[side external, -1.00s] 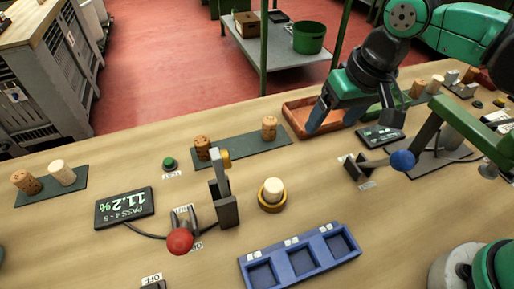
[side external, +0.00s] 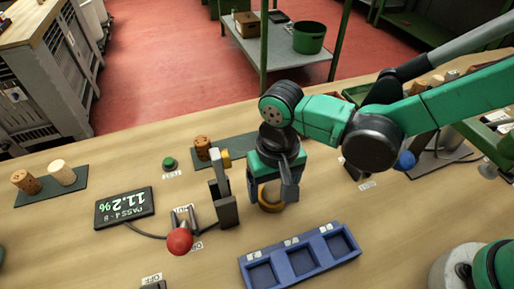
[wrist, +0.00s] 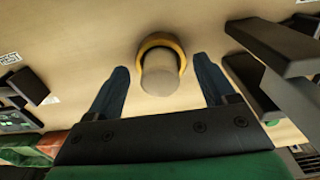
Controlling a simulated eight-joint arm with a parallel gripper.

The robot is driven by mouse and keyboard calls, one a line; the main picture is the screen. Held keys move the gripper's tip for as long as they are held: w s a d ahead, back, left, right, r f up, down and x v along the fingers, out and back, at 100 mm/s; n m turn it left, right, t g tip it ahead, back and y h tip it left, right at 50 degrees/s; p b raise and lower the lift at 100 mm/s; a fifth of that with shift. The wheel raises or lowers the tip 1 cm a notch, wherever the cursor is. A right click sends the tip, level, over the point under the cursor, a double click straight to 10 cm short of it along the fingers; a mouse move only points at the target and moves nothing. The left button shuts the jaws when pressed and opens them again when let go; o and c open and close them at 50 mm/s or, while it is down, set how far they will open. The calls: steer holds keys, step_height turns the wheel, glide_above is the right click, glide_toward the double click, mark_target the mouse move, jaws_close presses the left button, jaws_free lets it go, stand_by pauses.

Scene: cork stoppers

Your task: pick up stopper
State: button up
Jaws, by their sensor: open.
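A pale stopper (wrist: 160,76) stands in a yellow ring holder (wrist: 163,41), seen from above in the wrist view. The ring's edge also shows in the side view (side external: 268,206), where my gripper hides the stopper. My gripper (side external: 272,197) is low over the ring, pointing down. In the wrist view my gripper (wrist: 162,84) is open, with one blue finger on each side of the stopper and a gap on both sides.
A metal clamp post (side external: 226,208) stands close left of my gripper. A blue three-compartment tray (side external: 318,268) lies in front. Other stoppers (side external: 62,172) stand on dark mats.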

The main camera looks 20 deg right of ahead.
steer(key=shift+f, duration=0.1)
steer(key=shift+c, duration=0.3)
jaws_close()
